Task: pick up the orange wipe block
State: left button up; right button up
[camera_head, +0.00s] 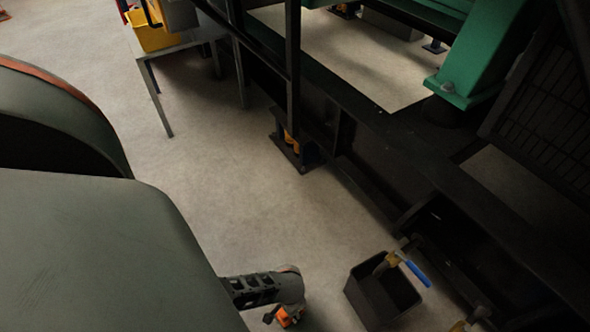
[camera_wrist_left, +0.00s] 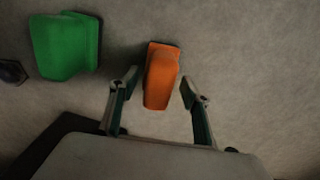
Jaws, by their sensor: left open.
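The orange wipe block (camera_wrist_left: 162,72) lies on the grey floor in the left wrist view. My left gripper (camera_wrist_left: 159,88) is open, with one finger on each side of the near part of the block. Gaps show between the fingers and the block, so it is not gripped. In the head view an orange patch (camera_head: 286,317) shows by the end of my left arm at the bottom edge; I cannot tell there whether it is the block. My right gripper is in neither view.
A green block (camera_wrist_left: 64,46) lies left of the orange one, with a small dark object (camera_wrist_left: 12,72) beyond it. A black open bin (camera_head: 362,301) stands right of my arm, beside a blue-handled valve (camera_head: 415,272) and the dark genset frame (camera_head: 400,150). Floor is clear behind.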

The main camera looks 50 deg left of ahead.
pick_arm(q)
jog(key=shift+s+f, duration=0.1)
jog(key=shift+f, duration=0.2)
jog(key=shift+w+r, duration=0.1)
jog(key=shift+w, duration=0.15)
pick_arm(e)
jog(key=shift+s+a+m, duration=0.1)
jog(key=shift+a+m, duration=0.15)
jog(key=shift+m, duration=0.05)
pick_arm(q)
jog(key=c, duration=1.3)
